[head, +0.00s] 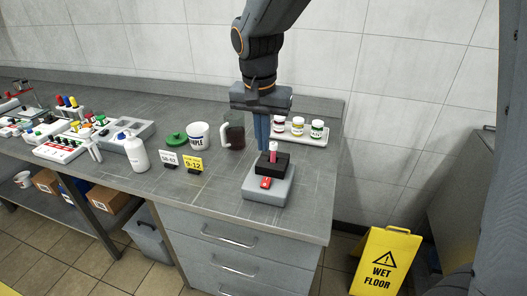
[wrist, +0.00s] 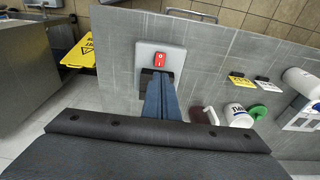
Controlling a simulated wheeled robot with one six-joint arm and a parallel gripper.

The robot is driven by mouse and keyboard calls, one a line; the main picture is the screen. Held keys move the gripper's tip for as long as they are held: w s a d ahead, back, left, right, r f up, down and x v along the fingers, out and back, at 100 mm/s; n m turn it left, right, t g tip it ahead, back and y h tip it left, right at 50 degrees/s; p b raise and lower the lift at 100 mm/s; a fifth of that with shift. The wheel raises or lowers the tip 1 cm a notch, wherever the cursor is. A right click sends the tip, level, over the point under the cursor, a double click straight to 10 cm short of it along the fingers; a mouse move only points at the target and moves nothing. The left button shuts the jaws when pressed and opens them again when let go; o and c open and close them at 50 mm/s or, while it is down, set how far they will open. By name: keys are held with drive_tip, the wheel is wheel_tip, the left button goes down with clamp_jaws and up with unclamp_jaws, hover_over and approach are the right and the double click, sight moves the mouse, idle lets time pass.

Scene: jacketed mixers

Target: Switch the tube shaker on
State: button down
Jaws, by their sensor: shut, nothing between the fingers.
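The tube shaker (head: 255,196) is a light grey box near the front right of the bench. A black holder (head: 274,166) with a pink-capped tube (head: 273,152) stands on top of it. A red rocker switch (head: 265,183) is on its front part. In the wrist view the shaker (wrist: 146,50) shows the red switch (wrist: 160,58) with white marks; I cannot tell which side is pressed. My gripper (head: 262,149) points down with its blue fingers together and empty, by the black holder. In the wrist view the fingertips (wrist: 159,74) cover most of the holder and hide the tube.
Behind the shaker, a tray (head: 298,134) holds several small jars. To the left are a dark jug (head: 235,136), a white tub (head: 199,135), a yellow label (head: 192,163) and a white bottle (head: 136,153). A yellow wet-floor sign (head: 386,262) stands on the floor at right.

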drive_tip(key=shift+r, duration=0.2)
drive_tip(key=shift+s, duration=0.1)
drive_tip(key=s+d+f+n+b, duration=0.1)
drive_tip(key=s+d+f+n, duration=0.1)
drive_tip(key=s+d+f, duration=0.3)
drive_tip(key=s+d+f+n+b, duration=0.1)
drive_tip(key=s+d+f, duration=0.4)
drive_tip(key=d, duration=0.6)
drive_tip(key=shift+s+n+y, duration=0.3)
drive_tip(key=shift+s+n, duration=0.2)
drive_tip(key=shift+s, duration=0.65)
